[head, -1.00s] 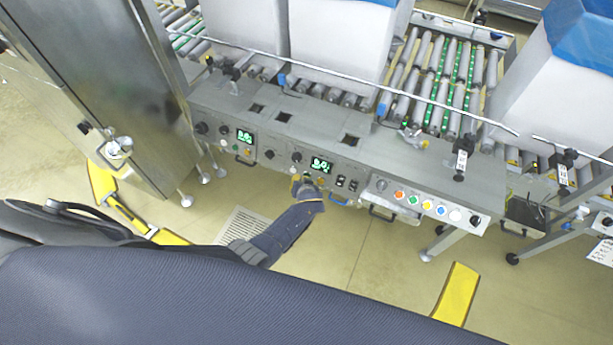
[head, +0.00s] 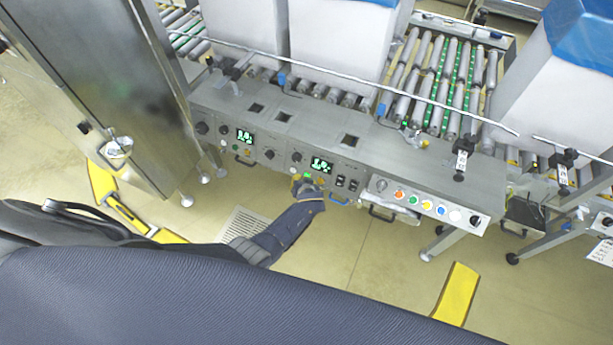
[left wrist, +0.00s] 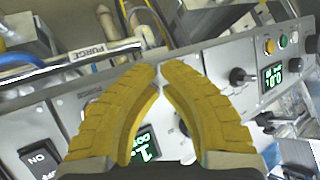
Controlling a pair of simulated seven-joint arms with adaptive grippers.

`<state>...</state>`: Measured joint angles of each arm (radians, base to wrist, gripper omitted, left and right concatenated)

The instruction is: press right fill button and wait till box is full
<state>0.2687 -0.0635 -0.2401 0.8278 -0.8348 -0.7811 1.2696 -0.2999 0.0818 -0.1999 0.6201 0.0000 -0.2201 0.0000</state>
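The grey control panel (head: 330,165) runs along the conveyor front. Its left display (head: 245,136) and right display (head: 321,164) show green digits too small to read surely. My left gripper (head: 301,184) is just below the right display, at the panel face. A bright green button (head: 307,175) shows right by its fingertips; contact cannot be made out. In the left wrist view my gripper's yellow fingers (left wrist: 160,72) are brought together at the tips with nothing between them. They partly cover a green display (left wrist: 146,146). A white box (head: 340,45) stands behind the panel; its inside is not visible. My right gripper is out of view.
A row of coloured buttons (head: 413,200) sits on the panel's right part. A thin metal rail (head: 365,82) crosses above the panel. A box with a blue liner (head: 590,35) stands at the right. A steel cabinet (head: 120,90) is at the left.

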